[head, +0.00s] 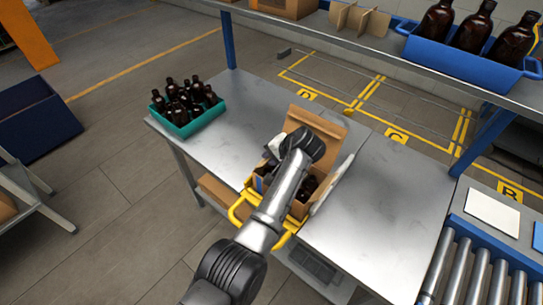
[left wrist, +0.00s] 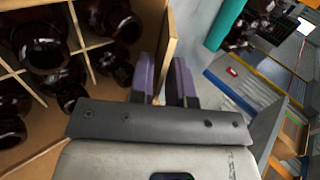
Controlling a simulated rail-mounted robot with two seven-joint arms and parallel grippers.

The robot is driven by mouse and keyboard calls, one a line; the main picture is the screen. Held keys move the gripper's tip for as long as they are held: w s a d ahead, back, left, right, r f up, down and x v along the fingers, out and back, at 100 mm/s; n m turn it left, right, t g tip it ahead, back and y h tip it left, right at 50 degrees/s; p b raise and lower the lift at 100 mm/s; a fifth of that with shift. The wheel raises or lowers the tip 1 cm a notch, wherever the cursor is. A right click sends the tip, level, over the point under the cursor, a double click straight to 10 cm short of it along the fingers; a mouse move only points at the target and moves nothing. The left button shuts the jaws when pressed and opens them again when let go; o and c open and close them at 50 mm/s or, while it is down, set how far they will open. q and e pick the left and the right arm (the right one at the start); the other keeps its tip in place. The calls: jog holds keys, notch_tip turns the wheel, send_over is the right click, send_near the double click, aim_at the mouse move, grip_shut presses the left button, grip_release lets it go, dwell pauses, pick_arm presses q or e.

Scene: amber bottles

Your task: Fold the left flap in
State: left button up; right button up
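An open cardboard box (head: 319,123) stands on the metal table, with its far flap raised and its right flap (head: 333,184) spread outward. Brown bottles (head: 309,186) stand inside it; the left wrist view shows them (left wrist: 45,55) between cardboard dividers. My left arm crosses over the box and hides much of it. My left gripper (head: 266,166) is at the box's left side. In the left wrist view its two purple fingers (left wrist: 165,82) stand close together, one on each side of the left flap (left wrist: 172,42), and appear shut on it. My right gripper is out of view.
A teal crate of brown bottles (head: 185,127) stands on the table's left part. A yellow frame (head: 236,211) lies around the box's near side. A shelf with a blue bottle tray (head: 462,57) spans the back. A roller conveyor (head: 475,270) is at right. Bare tabletop (head: 375,235) lies right of the box.

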pick_arm(q)
grip_shut()
jog(key=shift+s+d+f+t+y+p, duration=0.1)
jog(key=shift+d+f+t+y+p, duration=0.15)
jog(key=shift+y, duration=0.35)
jog(key=shift+s+d+f+t+y, duration=0.1)
jog(key=shift+f+t+y, duration=0.1)
jog(key=shift+t+y, duration=0.4)
jog(key=shift+o, duration=1.5)
grip_release()
